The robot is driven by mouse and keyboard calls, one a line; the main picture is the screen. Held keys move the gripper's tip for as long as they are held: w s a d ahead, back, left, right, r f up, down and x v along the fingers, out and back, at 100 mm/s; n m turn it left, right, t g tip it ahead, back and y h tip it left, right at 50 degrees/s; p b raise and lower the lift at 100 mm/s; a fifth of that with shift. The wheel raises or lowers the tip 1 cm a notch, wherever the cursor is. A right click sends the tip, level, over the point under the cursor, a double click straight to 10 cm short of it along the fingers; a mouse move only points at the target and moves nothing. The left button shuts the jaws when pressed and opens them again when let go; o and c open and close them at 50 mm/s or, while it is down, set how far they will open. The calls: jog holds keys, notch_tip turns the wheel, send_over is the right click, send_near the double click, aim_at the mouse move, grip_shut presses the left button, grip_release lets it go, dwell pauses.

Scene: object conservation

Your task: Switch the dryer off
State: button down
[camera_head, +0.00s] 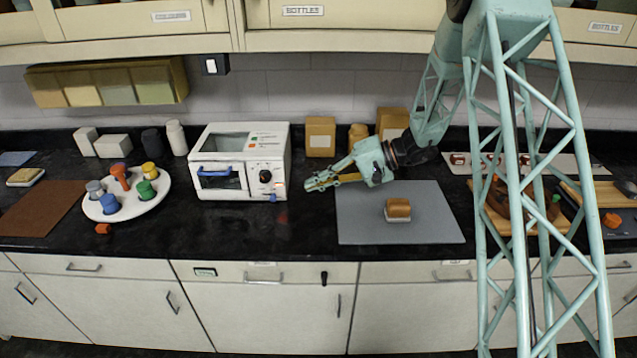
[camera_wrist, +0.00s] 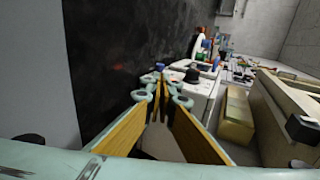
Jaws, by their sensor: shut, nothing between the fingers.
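The dryer (camera_head: 220,155) is a white box on the dark counter, with a blue-handled door (camera_head: 219,173) and a black knob (camera_head: 265,176) on its front. A small blue lever (camera_head: 272,198) sticks out at its lower front right. In the wrist view the dryer (camera_wrist: 203,95) is just beyond the fingers, with the black knob (camera_wrist: 192,76) and the blue lever (camera_wrist: 160,66) showing. My gripper (camera_head: 309,186) is shut and empty, just right of the dryer, pointing left towards its front corner. It also shows in the wrist view (camera_wrist: 161,80).
A grey mat (camera_head: 370,225) with a brown-and-white block (camera_head: 398,209) lies below my gripper. Tan boxes (camera_head: 320,137) stand behind. A white round tray (camera_head: 98,213) with coloured pegs is left of the dryer. A faint red glow (camera_head: 283,217) shows on the counter before the dryer.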

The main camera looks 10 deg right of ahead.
aim_at(276, 197)
jog(key=x, duration=1)
jog(key=shift+a+f+b, duration=0.15)
jog(key=shift+a+b, duration=0.2)
jog(key=shift+b, duration=0.05)
jog(key=shift+w, duration=0.1)
